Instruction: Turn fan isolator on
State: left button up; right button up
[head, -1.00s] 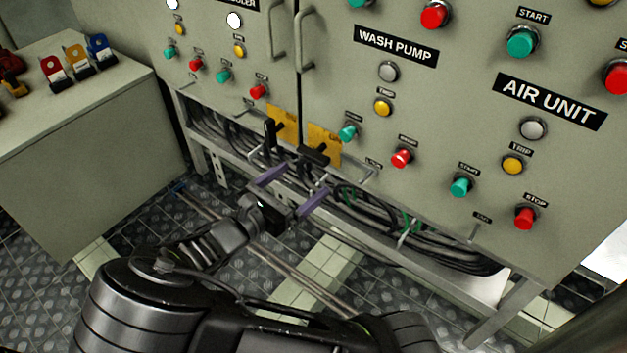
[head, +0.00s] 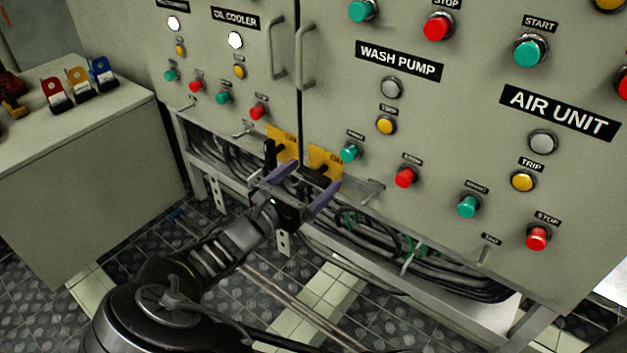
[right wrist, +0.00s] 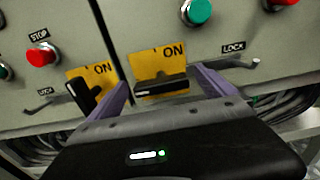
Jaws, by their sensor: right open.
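Two rotary isolators with yellow plates sit side by side low on the grey cabinet, either side of the door gap. The left isolator (head: 270,152) has its black handle upright in the head view; this handle also shows in the right wrist view (right wrist: 80,97). The right isolator (head: 325,158) has its black handle (right wrist: 161,89) lying across its plate, with "ON" printed above it. I cannot read which one is the fan isolator. My right gripper (head: 316,174) is open, its purple fingers on either side of the right handle; contact is unclear. My left gripper is out of view.
Push buttons sit above the isolators, including a green one (head: 350,152) and a red one (head: 405,177). Metal lock levers (head: 373,190) project nearby. Cables (head: 400,260) hang below the cabinet. A side cabinet (head: 90,150) with coloured padlock-like items stands left.

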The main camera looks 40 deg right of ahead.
jog(key=shift+x, duration=0.8)
jog(key=c, duration=1.4)
